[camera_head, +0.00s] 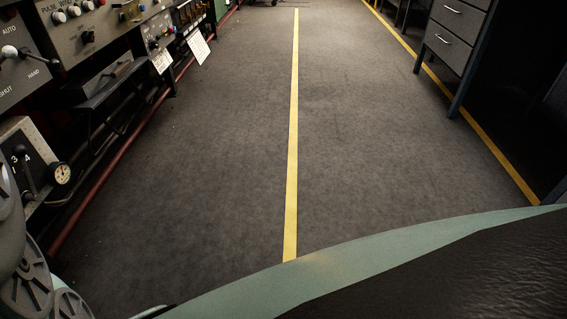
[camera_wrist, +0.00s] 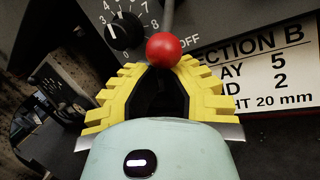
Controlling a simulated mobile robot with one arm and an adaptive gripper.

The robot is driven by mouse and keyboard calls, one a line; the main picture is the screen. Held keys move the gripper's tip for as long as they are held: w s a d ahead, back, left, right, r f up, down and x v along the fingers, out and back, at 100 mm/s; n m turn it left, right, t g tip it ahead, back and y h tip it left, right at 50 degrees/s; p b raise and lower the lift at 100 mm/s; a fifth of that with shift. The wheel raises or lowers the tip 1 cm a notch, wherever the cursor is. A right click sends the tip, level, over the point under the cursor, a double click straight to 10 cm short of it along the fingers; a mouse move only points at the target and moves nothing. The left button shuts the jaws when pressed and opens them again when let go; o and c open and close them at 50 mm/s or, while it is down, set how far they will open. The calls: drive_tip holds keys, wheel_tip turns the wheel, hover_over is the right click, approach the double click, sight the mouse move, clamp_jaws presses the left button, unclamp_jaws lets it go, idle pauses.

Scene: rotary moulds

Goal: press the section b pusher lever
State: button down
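In the wrist view a lever with a red ball knob (camera_wrist: 163,50) and a grey rod stands beside a white sign (camera_wrist: 262,65) partly reading "ECTION B". My gripper (camera_wrist: 163,68) has yellow stepped fingers with a dark gap between them. The fingertips are apart, with the red knob in line with the gap at their far end. I cannot tell whether the fingers touch the knob. No gripper shows in the head view, and I cannot pick out this lever there.
In the head view, control panels (camera_head: 92,38) and a red pipe (camera_head: 112,160) line the left. A grey drawer cabinet (camera_head: 455,35) stands at right. The floor (camera_head: 225,130) between is clear, with a yellow line (camera_head: 293,130).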

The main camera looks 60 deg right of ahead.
drive_tip(key=shift+r, duration=0.15)
idle(0.3)
drive_tip(key=shift+s+d+r+h+p, duration=0.2)
drive_tip(key=shift+h+p, duration=0.1)
drive_tip(key=shift+p, duration=0.8)
drive_tip(key=shift+r+p, duration=0.1)
drive_tip(key=shift+p, duration=0.35)
drive_tip(key=r+g+h+p, duration=0.1)
drive_tip(key=r+g+p, duration=0.1)
drive_tip(key=p, duration=0.5)
drive_tip(key=s+r+m+g+h+p, duration=0.1)
drive_tip(key=g+h+p, duration=0.1)
drive_tip(key=p, duration=0.5)
drive_tip(key=r+m+g+h+p, duration=0.1)
drive_tip(key=r+g+h+p, duration=0.1)
drive_tip(key=p, duration=0.5)
drive_tip(key=shift+s+d+r, duration=0.2)
drive_tip(key=shift+d+r, duration=0.1)
drive_tip(key=shift+d, duration=0.05)
drive_tip(key=shift+w+d+r+p, duration=0.1)
drive_tip(key=shift+p, duration=0.25)
drive_tip(key=shift+r+p, duration=0.35)
drive_tip(key=shift+p, duration=0.25)
